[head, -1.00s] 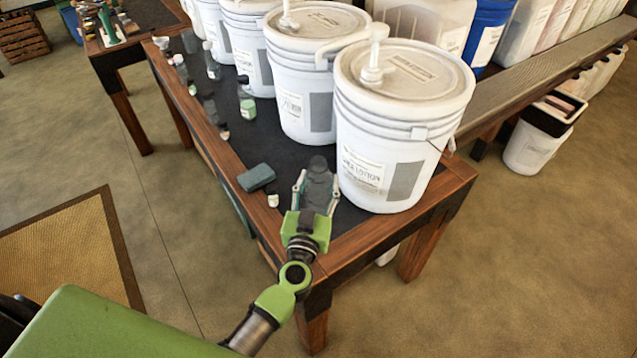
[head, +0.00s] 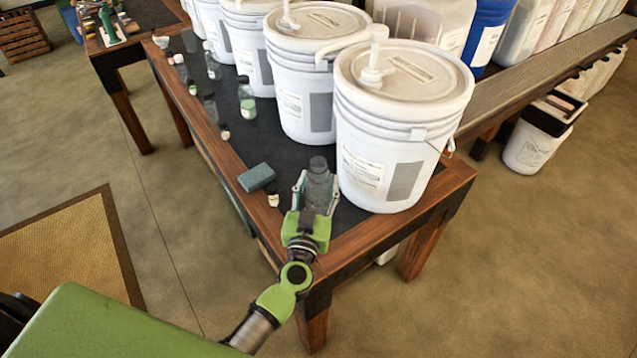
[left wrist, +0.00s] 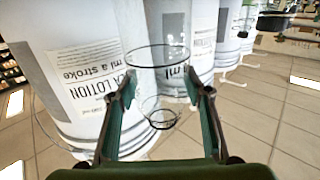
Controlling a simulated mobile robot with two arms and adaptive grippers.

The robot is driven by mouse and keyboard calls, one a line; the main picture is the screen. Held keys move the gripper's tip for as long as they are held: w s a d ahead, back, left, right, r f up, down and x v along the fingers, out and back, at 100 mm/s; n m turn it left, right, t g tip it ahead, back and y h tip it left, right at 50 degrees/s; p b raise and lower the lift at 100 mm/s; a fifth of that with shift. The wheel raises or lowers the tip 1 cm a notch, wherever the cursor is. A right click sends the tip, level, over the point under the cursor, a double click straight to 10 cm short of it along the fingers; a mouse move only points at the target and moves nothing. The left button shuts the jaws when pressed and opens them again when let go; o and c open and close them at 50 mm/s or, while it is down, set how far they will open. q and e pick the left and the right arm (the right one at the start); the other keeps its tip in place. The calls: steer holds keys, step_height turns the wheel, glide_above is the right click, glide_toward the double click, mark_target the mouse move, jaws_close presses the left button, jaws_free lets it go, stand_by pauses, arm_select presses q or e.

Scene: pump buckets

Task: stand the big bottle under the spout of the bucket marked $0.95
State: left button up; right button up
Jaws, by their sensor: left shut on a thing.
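The nearest bucket has a white pump spout (head: 345,43) pointing left, well above the bottle. I cannot read $0.95 on any bucket. Whether the bottle touches the mat is unclear. My right gripper is not in view.
A second bucket (head: 300,95) and others line the table behind. A teal block (head: 256,177) and a small bottle (head: 273,195) lie left of my gripper. Several small bottles, one of them green-labelled (head: 247,105), stand farther back on the dark mat (head: 270,140). The wooden table edge (head: 365,232) is close.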

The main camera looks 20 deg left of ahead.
arm_select(q)
steer(key=shift+f, duration=0.45)
steer(key=o, duration=1.2)
steer(key=shift+s+d, duration=0.25)
steer(key=shift+s, duration=1.75)
steer(key=shift+s+d, duration=0.25)
steer(key=shift+s, duration=1.75)
steer(key=shift+s+d, duration=0.25)
steer(key=shift+s, duration=1.75)
